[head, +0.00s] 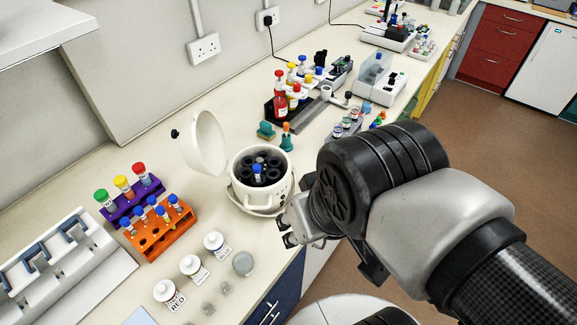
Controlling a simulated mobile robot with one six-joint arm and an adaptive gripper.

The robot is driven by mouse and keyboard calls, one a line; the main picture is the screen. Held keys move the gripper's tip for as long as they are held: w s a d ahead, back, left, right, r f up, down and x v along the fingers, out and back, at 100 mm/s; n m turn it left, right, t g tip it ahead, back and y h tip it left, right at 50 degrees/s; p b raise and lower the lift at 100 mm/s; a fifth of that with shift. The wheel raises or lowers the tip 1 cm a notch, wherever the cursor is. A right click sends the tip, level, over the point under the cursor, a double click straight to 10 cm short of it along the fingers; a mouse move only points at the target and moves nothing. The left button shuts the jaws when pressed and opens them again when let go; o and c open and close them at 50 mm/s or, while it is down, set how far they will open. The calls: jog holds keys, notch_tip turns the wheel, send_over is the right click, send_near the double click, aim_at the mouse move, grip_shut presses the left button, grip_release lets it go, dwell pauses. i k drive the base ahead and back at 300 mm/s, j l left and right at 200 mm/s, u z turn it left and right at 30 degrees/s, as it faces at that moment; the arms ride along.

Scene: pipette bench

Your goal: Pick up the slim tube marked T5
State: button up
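Several slim blue-capped tubes (150,212) stand in an orange rack (165,242) at the lower left. One more blue-capped tube (257,171) stands upright in the dark rotor of a white round centrifuge (243,197), whose lid (208,144) is open. The labels are too small to read, so I cannot tell which tube is T5. My gripper (285,232) is just right of and in front of the centrifuge, near the bench's front edge. Its two dark fingertips are apart, with nothing visible between them.
A purple rack (134,204) with larger red-, yellow- and green-capped tubes stands behind the orange rack. White-capped jars (190,265) and a round metal-grey lid (243,263) lie in front. More racks and instruments (378,82) line the bench further back.

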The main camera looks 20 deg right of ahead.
aim_at(257, 168)
jog(key=i+l, duration=0.35)
jog(key=l, duration=0.3)
jog(key=i+l, duration=0.2)
jog(key=l+z, duration=0.05)
jog(key=l, duration=0.05)
